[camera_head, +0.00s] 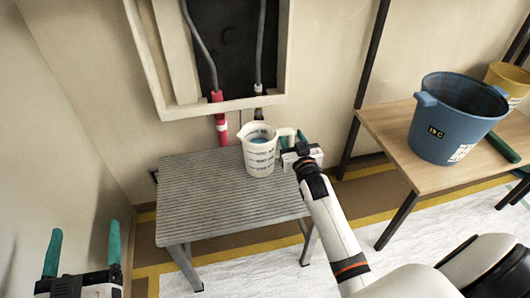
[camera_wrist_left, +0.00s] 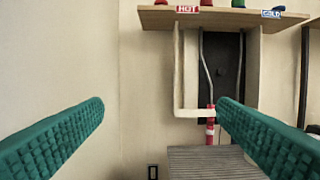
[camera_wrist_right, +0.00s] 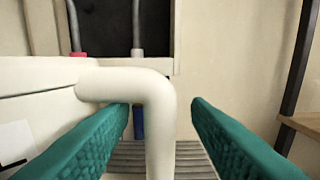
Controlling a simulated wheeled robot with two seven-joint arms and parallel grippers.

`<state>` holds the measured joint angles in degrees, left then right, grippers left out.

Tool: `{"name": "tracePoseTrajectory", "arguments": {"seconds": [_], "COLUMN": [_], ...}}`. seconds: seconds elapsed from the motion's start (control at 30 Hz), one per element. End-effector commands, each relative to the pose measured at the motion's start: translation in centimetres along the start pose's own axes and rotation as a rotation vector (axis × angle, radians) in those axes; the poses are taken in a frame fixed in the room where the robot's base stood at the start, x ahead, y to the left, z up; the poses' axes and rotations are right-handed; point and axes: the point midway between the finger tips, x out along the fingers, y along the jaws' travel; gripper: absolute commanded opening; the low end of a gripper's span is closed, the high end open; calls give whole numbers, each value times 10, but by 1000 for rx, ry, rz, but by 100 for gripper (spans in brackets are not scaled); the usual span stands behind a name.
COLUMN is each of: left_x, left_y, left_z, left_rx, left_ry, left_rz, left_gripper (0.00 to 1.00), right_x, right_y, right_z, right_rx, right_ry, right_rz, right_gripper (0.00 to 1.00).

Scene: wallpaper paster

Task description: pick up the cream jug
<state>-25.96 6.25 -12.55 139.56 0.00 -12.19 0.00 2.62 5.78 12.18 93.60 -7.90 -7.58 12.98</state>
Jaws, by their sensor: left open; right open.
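The cream jug (camera_head: 259,150), with dark markings and bluish contents, stands upright on the grey ribbed stool. Its handle (camera_head: 285,133) points right, toward my right gripper (camera_head: 293,140). In the right wrist view, the handle (camera_wrist_right: 160,120) comes down between the green fingers of my right gripper (camera_wrist_right: 160,105), which are open around it. Part of the jug's body (camera_wrist_right: 40,95) fills the left of that view. My left gripper (camera_head: 84,250) is open and empty at the lower left, far from the jug.
The grey stool (camera_head: 200,205) stands below a wall recess (camera_head: 225,45) with pipes. A wooden bench (camera_head: 385,125) at the right holds a blue bucket (camera_head: 455,120) and a yellow bucket (camera_head: 508,82). The left wrist view shows a wooden shelf (camera_wrist_left: 225,18) above the recess.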

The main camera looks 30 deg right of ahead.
Motion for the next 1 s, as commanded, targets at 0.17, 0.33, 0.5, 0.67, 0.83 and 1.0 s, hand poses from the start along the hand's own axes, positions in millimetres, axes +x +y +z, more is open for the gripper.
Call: {"name": "tracePoseTrajectory", "arguments": {"seconds": [0.17, 0.33, 0.5, 0.67, 0.83, 1.0], "left_x": [0, 0, 0, 0, 0, 0], "left_y": [-2, -3, -3, -2, -2, -2], "left_z": [14, 17, 17, 17, 17, 17], "left_rx": [-3, -4, -4, -3, -3, -3], "left_ry": [-97, -113, -111, -111, -110, -110], "left_rz": [-5, -6, -6, -6, -5, -5], "left_gripper": [81, 81, 81, 81, 81, 81], "right_x": [12, 13, 13, 13, 12, 13], "right_y": [0, 0, 0, 0, 0, 0], "right_z": [0, 0, 0, 0, 0, 3], "right_rx": [-1, -1, -1, -1, -1, 1], "right_ry": [0, 0, 0, 0, 0, -6], "right_rz": [1, 1, 1, 1, 1, 1], "right_gripper": [44, 44, 34, 8, 0, 0]}}
